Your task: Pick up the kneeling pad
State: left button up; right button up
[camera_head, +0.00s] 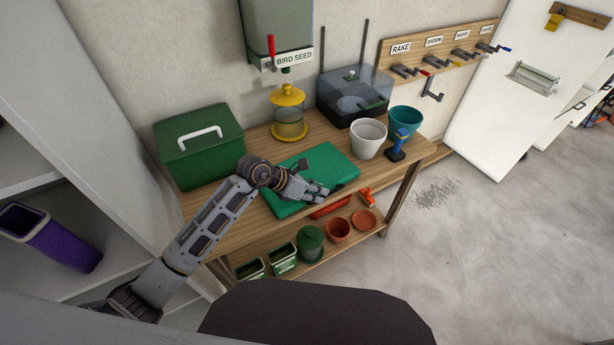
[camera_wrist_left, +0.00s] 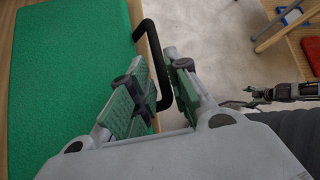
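The kneeling pad (camera_head: 325,165) is a flat green slab lying on the wooden workbench, near its front edge. In the left wrist view the pad (camera_wrist_left: 70,75) fills the left side, and its black loop handle (camera_wrist_left: 153,60) sticks out past the bench edge. My left gripper (camera_head: 308,190) is over the front part of the pad. In the wrist view its fingers (camera_wrist_left: 157,92) are apart, one on each side of the handle's outer bar, with gaps visible. A dark arm end, apparently my right gripper (camera_wrist_left: 255,95), shows at the right, too small to read.
On the workbench (camera_head: 235,235) stand a green toolbox (camera_head: 200,145), yellow feeder (camera_head: 289,115), clear-lidded box (camera_head: 355,95), white pot (camera_head: 368,138), teal pot (camera_head: 405,120) and blue-handled tool (camera_head: 400,143). Pots and tubs sit on the lower shelf. A purple bin (camera_head: 55,240) is at left.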

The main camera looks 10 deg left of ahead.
pick_arm(q)
jog(key=shift+d, duration=0.1)
dwell(0.3)
jog(key=shift+w+x, duration=0.25)
jog(key=shift+x, duration=1.1)
jog(key=shift+p+x, duration=0.3)
jog(key=shift+x, duration=0.8)
jog(key=shift+r, duration=0.1)
grip_shut()
